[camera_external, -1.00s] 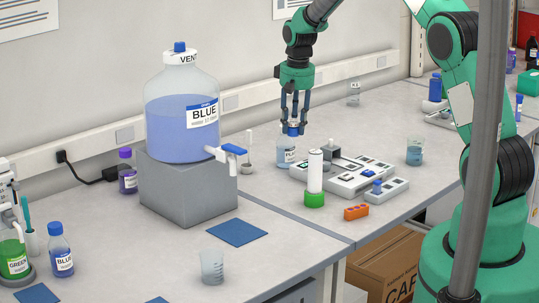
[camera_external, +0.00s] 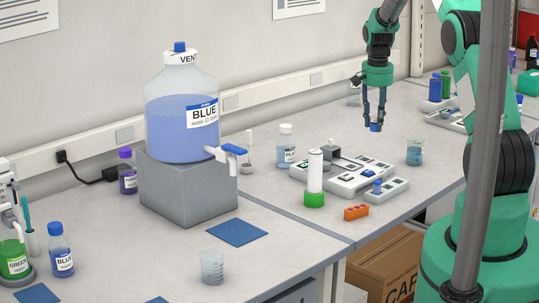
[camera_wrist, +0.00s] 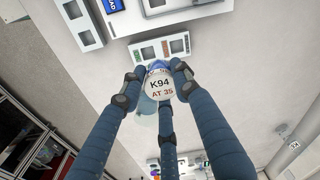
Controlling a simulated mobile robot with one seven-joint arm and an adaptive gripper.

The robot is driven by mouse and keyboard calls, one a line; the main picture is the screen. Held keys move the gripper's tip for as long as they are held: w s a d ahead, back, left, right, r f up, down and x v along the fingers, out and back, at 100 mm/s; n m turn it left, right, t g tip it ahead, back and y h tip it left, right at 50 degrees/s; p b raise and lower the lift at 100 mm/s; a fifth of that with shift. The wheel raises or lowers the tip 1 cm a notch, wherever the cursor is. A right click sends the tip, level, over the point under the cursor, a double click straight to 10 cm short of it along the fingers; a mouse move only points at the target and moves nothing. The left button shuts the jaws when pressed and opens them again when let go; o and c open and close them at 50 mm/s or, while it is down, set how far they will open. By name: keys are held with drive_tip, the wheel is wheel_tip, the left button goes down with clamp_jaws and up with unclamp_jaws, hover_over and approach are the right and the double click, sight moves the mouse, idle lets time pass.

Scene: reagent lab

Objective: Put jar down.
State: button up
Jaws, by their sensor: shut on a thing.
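The jar (camera_external: 376,127) is a small blue piece held at the fingertips of my gripper (camera_external: 375,118) in the external view. In the wrist view its pale round top (camera_wrist: 159,88) faces the camera and reads "K94 AT 35". The three dark fingers of my gripper (camera_wrist: 158,80) are shut around it. The jar hangs in the air above the bench (camera_external: 290,211), behind the grey instrument and up and left of the beaker. The jar's underside is hidden in the wrist view.
A beaker with bluish liquid (camera_external: 414,153) stands below and right. A flat grey instrument (camera_external: 345,181), a white cylinder with a green base (camera_external: 315,175) and an orange block (camera_external: 356,212) are left and in front. A labelled bottle (camera_external: 286,150) stands farther left.

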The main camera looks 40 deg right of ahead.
wheel_tip(320, 180, down, 8)
drive_tip(key=shift+w+f, duration=0.1)
drive_tip(key=shift+w, duration=0.1)
idle(0.4)
drive_tip(key=shift+w+d+f+p, duration=0.25)
drive_tip(key=shift+w+d, duration=1.25)
drive_tip(key=shift+w, duration=0.7)
drive_tip(key=shift+w+d+f+p, duration=0.1)
drive_tip(key=shift+w+d+f, duration=0.15)
drive_tip(key=shift+w+d, duration=1.55)
drive_tip(key=shift+w+d+f+p, duration=0.25)
drive_tip(key=shift+w+d, duration=0.9)
drive_tip(key=shift+w, duration=1.4)
drive_tip(key=shift+f, duration=0.1)
drive_tip(key=shift+f, duration=1.65)
drive_tip(key=shift+f, duration=0.1)
